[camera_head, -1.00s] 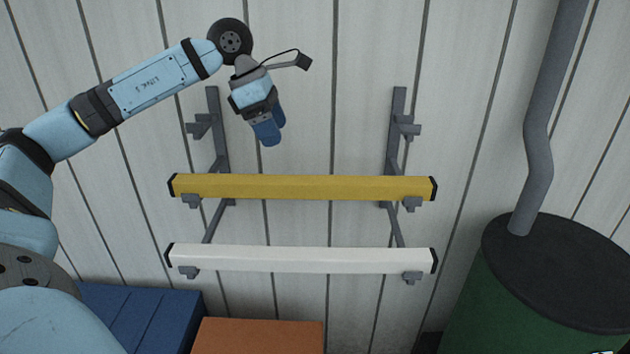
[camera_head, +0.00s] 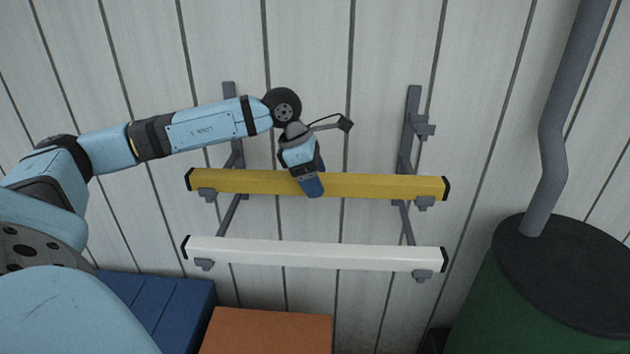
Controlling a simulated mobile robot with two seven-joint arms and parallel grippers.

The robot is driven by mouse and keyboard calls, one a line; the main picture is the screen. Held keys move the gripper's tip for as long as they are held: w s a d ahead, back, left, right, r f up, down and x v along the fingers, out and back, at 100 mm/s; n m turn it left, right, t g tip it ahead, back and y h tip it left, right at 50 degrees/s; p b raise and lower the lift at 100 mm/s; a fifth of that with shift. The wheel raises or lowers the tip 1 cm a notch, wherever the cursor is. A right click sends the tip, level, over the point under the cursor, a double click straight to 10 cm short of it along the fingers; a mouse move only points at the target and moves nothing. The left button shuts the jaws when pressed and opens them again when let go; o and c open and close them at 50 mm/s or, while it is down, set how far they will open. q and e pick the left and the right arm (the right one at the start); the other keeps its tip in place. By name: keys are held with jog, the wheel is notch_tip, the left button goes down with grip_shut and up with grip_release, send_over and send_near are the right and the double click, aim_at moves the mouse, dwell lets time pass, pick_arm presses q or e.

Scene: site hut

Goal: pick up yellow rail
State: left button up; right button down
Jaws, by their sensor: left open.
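The yellow rail (camera_head: 385,186) is a long bar with black end caps. My left gripper (camera_head: 314,190) is open, with blue fingers pointing down. In the picture it overlaps the rail near its middle and hides a short part of it. I cannot tell whether the fingers touch the rail or are only in front of it. My right gripper does not show.
A white rail (camera_head: 315,253) lies on the lower bracket arms (camera_head: 423,275). A blue box (camera_head: 165,305) and an orange box (camera_head: 268,330) stand below. A green drum (camera_head: 530,300) with a dark lid and grey pipe (camera_head: 552,150) is at the right.

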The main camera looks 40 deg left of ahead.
pick_arm(q)
jog(key=c, duration=1.3)
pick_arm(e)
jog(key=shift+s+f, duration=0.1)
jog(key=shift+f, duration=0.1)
